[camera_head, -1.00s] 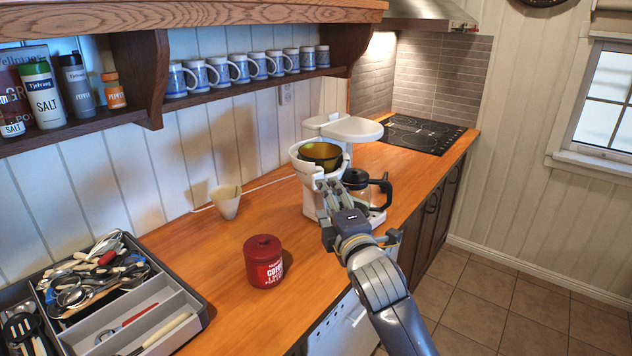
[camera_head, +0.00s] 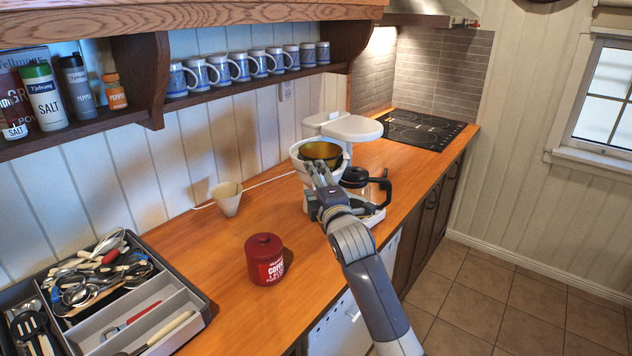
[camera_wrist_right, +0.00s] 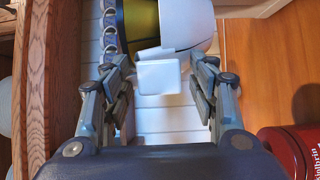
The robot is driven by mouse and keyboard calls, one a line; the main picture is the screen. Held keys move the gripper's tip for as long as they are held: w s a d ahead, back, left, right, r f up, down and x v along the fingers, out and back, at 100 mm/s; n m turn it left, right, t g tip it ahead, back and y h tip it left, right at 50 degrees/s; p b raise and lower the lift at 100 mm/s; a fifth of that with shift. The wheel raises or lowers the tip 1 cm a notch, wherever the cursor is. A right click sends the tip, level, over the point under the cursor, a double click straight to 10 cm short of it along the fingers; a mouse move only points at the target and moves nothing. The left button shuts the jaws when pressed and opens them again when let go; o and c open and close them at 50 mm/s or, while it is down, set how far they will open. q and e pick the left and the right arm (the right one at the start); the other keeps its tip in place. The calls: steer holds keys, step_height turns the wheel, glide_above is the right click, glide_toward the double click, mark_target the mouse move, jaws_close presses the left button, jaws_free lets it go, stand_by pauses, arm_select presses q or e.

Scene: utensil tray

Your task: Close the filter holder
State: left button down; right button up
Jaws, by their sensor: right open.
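The filter holder (camera_head: 298,152) is a white bowl swung out from the white coffee maker (camera_head: 345,128), with an olive-gold filter (camera_head: 322,153) inside. In the right wrist view, the white holder (camera_wrist_right: 187,22) and its gold filter (camera_wrist_right: 138,22) are at the top. A white tab (camera_wrist_right: 158,77) on the holder's side shows between the fingers, apart from both. My right gripper (camera_head: 318,175) is at the near side of the holder and hides part of it. Its fingers stand open in the wrist view (camera_wrist_right: 162,82). My left gripper is out of view.
A glass carafe (camera_head: 357,180) with a black handle stands right of the gripper. A red coffee canister (camera_head: 264,262) and a white paper filter cone (camera_head: 227,200) stand to the left. A utensil tray (camera_head: 205,305) is at the near left. Counter between canister and coffee maker is clear.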

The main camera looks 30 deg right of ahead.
jaws_close()
steer(key=shift+s, duration=0.1)
